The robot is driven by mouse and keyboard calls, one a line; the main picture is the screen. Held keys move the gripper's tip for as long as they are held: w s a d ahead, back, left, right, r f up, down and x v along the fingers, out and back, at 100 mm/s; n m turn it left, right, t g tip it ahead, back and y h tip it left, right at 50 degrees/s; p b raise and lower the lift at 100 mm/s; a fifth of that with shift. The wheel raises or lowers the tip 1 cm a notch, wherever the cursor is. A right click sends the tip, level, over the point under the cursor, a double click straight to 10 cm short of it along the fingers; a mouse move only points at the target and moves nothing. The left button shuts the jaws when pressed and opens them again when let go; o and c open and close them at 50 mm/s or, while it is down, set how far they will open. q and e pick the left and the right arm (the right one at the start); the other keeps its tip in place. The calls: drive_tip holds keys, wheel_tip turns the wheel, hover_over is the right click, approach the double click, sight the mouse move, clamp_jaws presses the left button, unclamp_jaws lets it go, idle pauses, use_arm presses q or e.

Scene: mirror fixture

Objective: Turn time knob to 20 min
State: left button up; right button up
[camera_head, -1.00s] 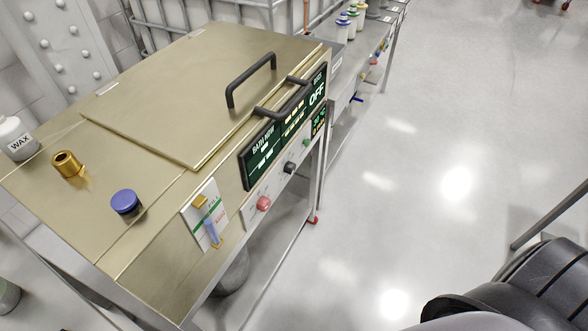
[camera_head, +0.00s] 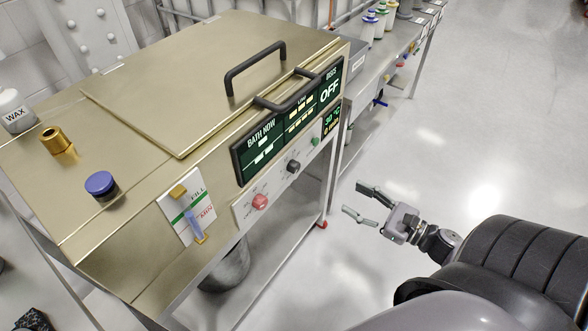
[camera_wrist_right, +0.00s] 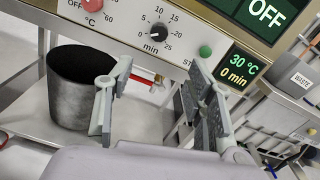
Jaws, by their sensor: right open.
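The time knob (camera_head: 293,166) is a small black dial on the front panel of the metal bath. In the right wrist view the knob (camera_wrist_right: 158,31) has a "min" scale around it. The display (camera_wrist_right: 238,66) beside it reads 30 °C and 0 min. My right gripper (camera_head: 359,202) is open and empty in front of the panel, to the right of and below the knob in the head view. In the right wrist view the gripper (camera_wrist_right: 160,78) has its two fingers apart, with the knob beyond and above the gap, untouched. My left gripper is not in view.
A red temperature knob (camera_head: 260,202) sits left of the time knob and a green button (camera_head: 314,141) right. The lid handle (camera_head: 256,68) and a bar (camera_head: 290,95) stick out above. A dark pot (camera_wrist_right: 80,88) stands on the lower shelf. The floor at right is clear.

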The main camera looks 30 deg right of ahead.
sight(297, 168)
drive_tip(key=p+x, duration=0.1)
drive_tip(key=x, duration=1.6)
drive_tip(key=shift+w+a+r+p, duration=0.15)
drive_tip(key=shift+w+a+p, duration=0.05)
drive_tip(key=shift+p, duration=0.2)
drive_tip(key=shift+c, duration=0.4)
drive_tip(key=c, duration=1.1)
